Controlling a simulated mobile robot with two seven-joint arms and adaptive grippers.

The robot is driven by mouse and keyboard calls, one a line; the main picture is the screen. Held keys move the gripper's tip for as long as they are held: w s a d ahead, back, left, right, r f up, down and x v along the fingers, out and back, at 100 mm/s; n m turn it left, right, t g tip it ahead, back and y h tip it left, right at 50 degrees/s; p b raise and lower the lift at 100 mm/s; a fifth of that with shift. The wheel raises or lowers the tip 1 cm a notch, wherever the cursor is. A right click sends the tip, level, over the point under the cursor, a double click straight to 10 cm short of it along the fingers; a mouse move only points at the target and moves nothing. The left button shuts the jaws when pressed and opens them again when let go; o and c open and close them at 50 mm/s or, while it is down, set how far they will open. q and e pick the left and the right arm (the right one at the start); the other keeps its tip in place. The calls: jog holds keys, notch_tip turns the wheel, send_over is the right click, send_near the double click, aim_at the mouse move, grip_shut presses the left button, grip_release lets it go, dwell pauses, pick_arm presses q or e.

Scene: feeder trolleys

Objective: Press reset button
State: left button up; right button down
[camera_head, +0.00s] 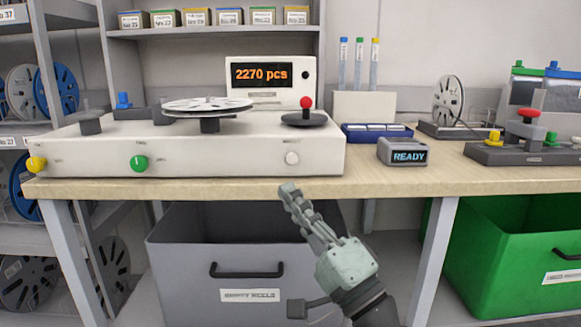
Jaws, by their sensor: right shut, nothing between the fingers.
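The white counting machine (220,142) stands on the bench, and its display (261,74) reads 2270 pcs. On its front face are a yellow knob (36,164), a green knob (139,163) and a round off-white button (291,158) at the right end. The small print above the off-white button is too blurred to read with certainty. My right gripper (289,190) is shut and empty. In the picture its fingertips are just below the off-white button, at the bench's front edge, apart from the button. My left gripper is not in view.
A reel (208,105) lies on the machine, beside a red-knobbed lever (306,103). A small READY box (403,153) stands to the right, with a grey device (525,150) farther right. A grey bin (180,255) and a green bin (505,245) are under the bench (400,184).

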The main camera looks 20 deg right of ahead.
aim_at(292, 159)
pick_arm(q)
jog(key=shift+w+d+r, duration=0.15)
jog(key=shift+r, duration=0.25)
pick_arm(e)
jog(key=shift+d+r+m+t+h, duration=0.3)
jog(key=shift+d+r+m+t, duration=0.1)
jog(key=shift+r+m, duration=0.25)
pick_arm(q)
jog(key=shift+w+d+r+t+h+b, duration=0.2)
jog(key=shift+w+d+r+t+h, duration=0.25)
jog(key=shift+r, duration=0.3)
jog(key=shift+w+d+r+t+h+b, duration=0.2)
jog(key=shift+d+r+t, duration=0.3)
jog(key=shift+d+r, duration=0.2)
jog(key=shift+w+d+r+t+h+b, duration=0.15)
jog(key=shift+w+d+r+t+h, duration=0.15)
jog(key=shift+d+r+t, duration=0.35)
pick_arm(e)
jog(key=shift+w+d, duration=0.4)
jog(key=shift+w, duration=1)
jog(key=shift+w+d, duration=0.4)
jog(key=shift+w, duration=1)
jog(key=shift+w+d, duration=0.4)
jog(key=shift+w, duration=1)
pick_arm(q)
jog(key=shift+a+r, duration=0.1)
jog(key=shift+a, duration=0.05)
pick_arm(e)
jog(key=shift+w+d, duration=0.15)
jog(key=shift+w, duration=0.25)
